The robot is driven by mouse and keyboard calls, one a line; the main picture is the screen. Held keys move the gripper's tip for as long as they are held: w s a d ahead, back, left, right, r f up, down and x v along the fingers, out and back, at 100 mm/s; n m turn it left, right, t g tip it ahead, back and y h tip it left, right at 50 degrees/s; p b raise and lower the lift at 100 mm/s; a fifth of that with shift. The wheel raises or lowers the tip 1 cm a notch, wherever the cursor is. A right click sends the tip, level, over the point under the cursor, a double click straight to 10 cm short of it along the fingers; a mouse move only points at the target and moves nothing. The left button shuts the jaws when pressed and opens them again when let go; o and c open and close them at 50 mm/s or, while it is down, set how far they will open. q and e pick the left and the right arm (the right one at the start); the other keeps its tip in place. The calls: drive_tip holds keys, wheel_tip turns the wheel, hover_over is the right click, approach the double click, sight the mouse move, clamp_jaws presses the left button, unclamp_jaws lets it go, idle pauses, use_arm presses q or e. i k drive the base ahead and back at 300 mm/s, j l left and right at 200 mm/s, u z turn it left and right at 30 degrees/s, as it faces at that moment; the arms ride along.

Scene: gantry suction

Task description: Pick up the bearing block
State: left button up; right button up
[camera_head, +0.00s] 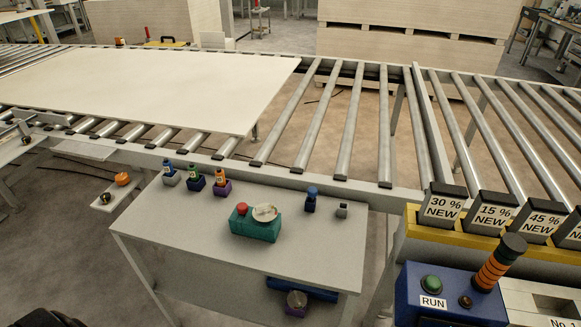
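No part is clearly recognisable as the bearing block. A small grey block (342,211) sits at the right end of the grey table (180,232), beside a small dark blue piece with a blue top (311,199). On the lower shelf, partly hidden under the tabletop, is a purple piece with a round metal part (297,299), next to a blue body (277,287). Neither gripper can be made out. A dark shape at the bottom left edge may be part of my arm, but no fingertips show.
A teal box (255,230) with a red button and round dial stands mid-table. Several small bottles in holders (196,181) stand at the back left. The roller conveyor (305,120) with a pale panel (150,85) runs behind. A blue RUN console (450,295) is at right. The table's front is clear.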

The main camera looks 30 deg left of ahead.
sight(267, 228)
drive_tip(key=u, duration=1.1)
